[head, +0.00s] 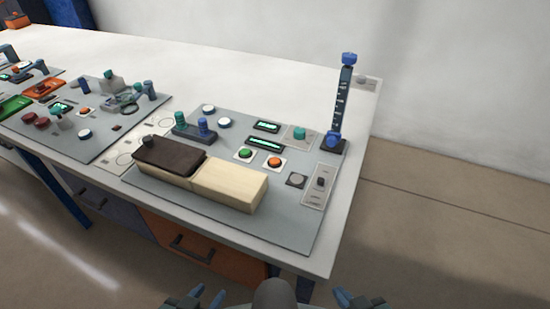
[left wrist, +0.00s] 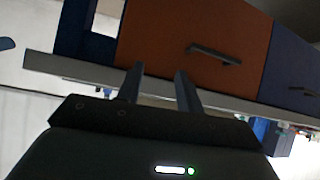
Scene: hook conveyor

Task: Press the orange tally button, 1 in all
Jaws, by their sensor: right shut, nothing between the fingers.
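An orange button (head: 274,161) sits on a white square plate on the near grey panel (head: 235,225), right of a green button (head: 245,154). A small lit display (head: 265,143) is just behind these two buttons. A second orange button (head: 84,111) is on the panel further left. My left gripper (head: 207,295) is at the bottom edge of the head view, well short of the table. In the left wrist view its fingers (left wrist: 159,88) stand apart with nothing between them. My right gripper (head: 357,300) is at the bottom edge, right of centre, shut and empty, away from the panel.
A pale wooden box (head: 230,187) with a dark brown lid (head: 168,156) stands in front of the buttons. A tall dark post with blue ends (head: 341,100) rises at the back right.

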